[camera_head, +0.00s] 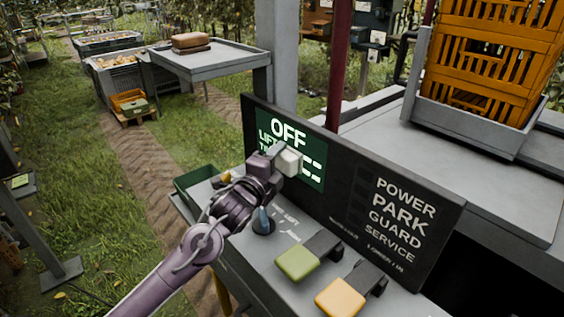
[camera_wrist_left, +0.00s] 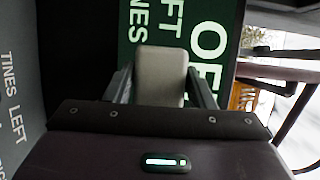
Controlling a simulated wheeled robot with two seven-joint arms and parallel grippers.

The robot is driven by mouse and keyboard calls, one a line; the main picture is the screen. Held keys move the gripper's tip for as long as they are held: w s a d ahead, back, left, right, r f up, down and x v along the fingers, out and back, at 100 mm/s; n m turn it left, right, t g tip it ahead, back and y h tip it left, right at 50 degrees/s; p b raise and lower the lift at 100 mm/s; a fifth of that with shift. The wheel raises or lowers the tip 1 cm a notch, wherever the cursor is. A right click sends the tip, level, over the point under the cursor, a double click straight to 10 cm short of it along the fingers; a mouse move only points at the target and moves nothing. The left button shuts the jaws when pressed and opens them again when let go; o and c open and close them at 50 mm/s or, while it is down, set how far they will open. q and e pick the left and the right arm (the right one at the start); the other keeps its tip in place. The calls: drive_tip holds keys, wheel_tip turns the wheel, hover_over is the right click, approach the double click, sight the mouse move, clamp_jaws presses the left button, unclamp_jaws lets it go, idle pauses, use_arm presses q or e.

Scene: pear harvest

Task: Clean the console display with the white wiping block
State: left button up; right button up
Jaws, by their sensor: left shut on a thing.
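The console display (camera_head: 312,147) is a lit dark-green screen with white text reading OFF, set in the black upright panel. My left gripper (camera_head: 279,159) is shut on the white wiping block (camera_head: 291,163) in front of the display's lower middle, covering part of the text. In the left wrist view the pale block (camera_wrist_left: 160,76) sits between the two fingers of the gripper (camera_wrist_left: 161,88), with the green display (camera_wrist_left: 210,14) behind it. Whether the block touches the screen I cannot tell. My right gripper does not show.
A lever with a blue-grey knob (camera_head: 262,220) stands just below my left wrist. A green paddle (camera_head: 296,262) and a yellow paddle (camera_head: 341,297) stick out from the console. A green bin (camera_head: 193,184) is at the console's left end. An orange crate (camera_head: 490,60) stands behind the panel.

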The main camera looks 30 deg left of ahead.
use_arm(q)
drive_tip(key=shift+w+a+p, duration=0.15)
drive_tip(key=shift+w+a, duration=0.45)
drive_tip(key=shift+a, duration=0.85)
drive_tip(key=shift+w+a+p, duration=0.1)
drive_tip(key=shift+w+a, duration=0.55)
drive_tip(key=shift+a, duration=0.85)
drive_tip(key=shift+w+a+p, duration=0.15)
drive_tip(key=shift+w+a, duration=0.45)
drive_tip(key=shift+a, duration=0.85)
drive_tip(key=shift+s+a+p, duration=0.2)
drive_tip(key=shift+s+p, duration=0.1)
drive_tip(key=shift+s, duration=0.3)
drive_tip(key=shift+s+a+p, duration=0.2)
drive_tip(key=shift+s+a, duration=0.1)
drive_tip(key=shift+s, duration=0.4)
drive_tip(key=shift+s+a+p, duration=0.15)
drive_tip(key=shift+s+a, duration=0.15)
drive_tip(key=shift+s, duration=0.4)
drive_tip(key=shift+s+a+p, duration=0.2)
drive_tip(key=shift+s+a, duration=0.1)
drive_tip(key=shift+s, duration=0.4)
